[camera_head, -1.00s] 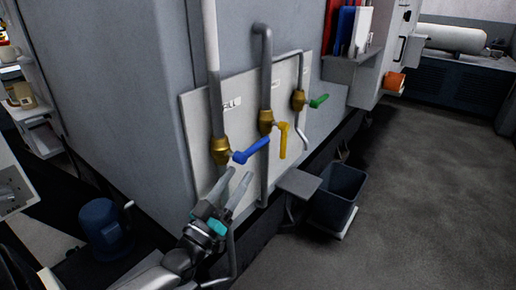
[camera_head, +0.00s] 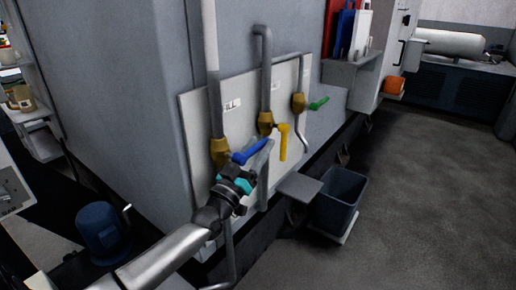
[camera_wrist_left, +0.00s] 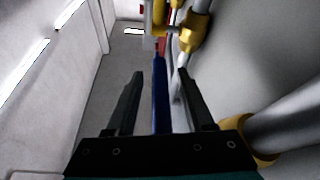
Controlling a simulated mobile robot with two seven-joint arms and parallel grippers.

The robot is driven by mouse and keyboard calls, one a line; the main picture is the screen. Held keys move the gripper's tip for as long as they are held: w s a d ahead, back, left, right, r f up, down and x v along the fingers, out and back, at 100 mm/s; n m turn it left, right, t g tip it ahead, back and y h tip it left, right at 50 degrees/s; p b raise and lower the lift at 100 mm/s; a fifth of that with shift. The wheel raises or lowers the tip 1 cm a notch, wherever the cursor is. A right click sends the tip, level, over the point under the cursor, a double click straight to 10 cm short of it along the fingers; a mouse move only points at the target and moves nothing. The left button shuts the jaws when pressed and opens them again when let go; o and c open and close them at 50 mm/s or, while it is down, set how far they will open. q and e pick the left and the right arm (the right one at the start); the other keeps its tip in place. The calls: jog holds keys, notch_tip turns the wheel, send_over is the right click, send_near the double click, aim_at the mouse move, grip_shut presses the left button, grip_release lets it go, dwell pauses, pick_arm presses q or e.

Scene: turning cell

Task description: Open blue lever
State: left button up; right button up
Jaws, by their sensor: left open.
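The blue lever (camera_head: 250,152) sticks out to the right from its brass valve (camera_head: 219,152) on the left pipe of the wall panel. My left gripper (camera_head: 252,162) is open at the lever and partly covers the valve and the lever's lower side. In the left wrist view the blue lever (camera_wrist_left: 160,92) runs lengthwise between the two dark fingers of my left gripper (camera_wrist_left: 160,75), with a gap on each side. I cannot tell whether either finger touches it. The brass valve (camera_wrist_left: 245,140) is at the lower right there. My right gripper is out of view.
A yellow lever (camera_head: 283,143) hangs down on the middle pipe, close right of my gripper. A green lever (camera_head: 319,103) sits farther right. A small grey shelf (camera_head: 299,187) and dark bin (camera_head: 340,198) stand below. The floor at right is clear.

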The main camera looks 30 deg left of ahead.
pick_arm(q)
jog(key=shift+c, duration=0.2)
grip_shut()
dwell(1.1)
